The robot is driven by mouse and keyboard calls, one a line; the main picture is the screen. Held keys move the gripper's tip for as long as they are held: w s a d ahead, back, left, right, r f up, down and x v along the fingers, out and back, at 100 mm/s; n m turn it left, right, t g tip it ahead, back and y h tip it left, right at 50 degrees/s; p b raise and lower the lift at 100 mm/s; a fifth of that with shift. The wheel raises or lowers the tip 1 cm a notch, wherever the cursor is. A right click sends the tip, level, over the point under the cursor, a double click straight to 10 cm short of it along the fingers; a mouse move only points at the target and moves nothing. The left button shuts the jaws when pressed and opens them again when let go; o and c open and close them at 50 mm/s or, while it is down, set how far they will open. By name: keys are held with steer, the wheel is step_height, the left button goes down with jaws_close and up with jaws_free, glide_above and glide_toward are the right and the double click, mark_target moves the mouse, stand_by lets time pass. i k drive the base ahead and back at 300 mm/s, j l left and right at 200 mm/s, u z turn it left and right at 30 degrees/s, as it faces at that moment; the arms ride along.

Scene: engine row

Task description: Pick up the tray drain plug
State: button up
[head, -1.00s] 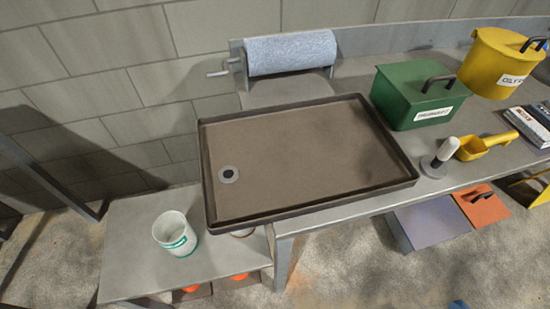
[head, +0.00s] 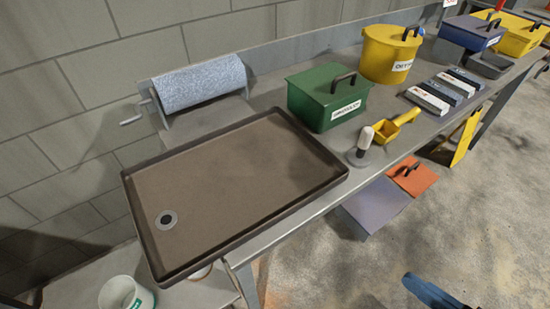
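A shallow brown tray (head: 240,178) with a raised dark rim lies on the grey bench, its near left part reaching past the bench's edge. A round drain fitting (head: 166,219) with a grey ring and dark centre is in its near left corner. A small upright piece (head: 362,148) with a pale knob and grey round base stands on the bench just right of the tray. It may be the drain plug; I cannot tell for sure. My gripper does not show.
A green lidded box (head: 328,97), a yellow bin (head: 390,56) and a yellow scoop (head: 397,128) stand near the upright piece. A paper roll (head: 199,84) is behind the tray. A white cup (head: 124,296) is at lower left. The floor at lower right is mostly clear.

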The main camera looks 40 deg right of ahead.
mark_target(367, 133)
steer(key=k+l+u, duration=0.1)
steer(key=l, duration=0.25)
steer(key=k+l+u, duration=0.15)
steer(key=l, duration=0.2)
steer(key=k+l+u, duration=0.1)
steer(key=k+l, duration=0.15)
steer(key=l, duration=0.1)
